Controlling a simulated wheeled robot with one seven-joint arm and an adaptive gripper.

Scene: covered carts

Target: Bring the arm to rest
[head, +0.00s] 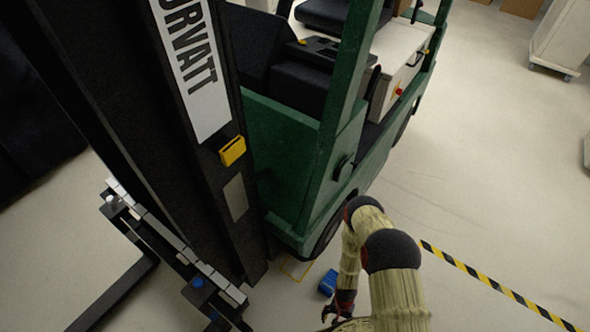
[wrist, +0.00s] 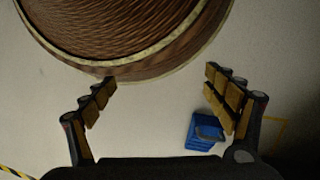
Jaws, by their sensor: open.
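My gripper (head: 336,312) is at the bottom of the head view, low over the floor, at the end of my sleeved arm. In the wrist view my gripper (wrist: 160,88) has its two fingers spread wide, with nothing between them. A large round brown thing with a ribbed, wood-like surface (wrist: 130,30) fills the top of the wrist view, just beyond the fingertips. I cannot tell whether a fingertip touches it.
A green forklift (head: 290,150) with a black mast (head: 190,190) stands at left and centre. A blue object (head: 328,284) lies on the floor near my gripper, also in the wrist view (wrist: 204,131). A yellow-black floor stripe (head: 490,280) crosses open floor at right.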

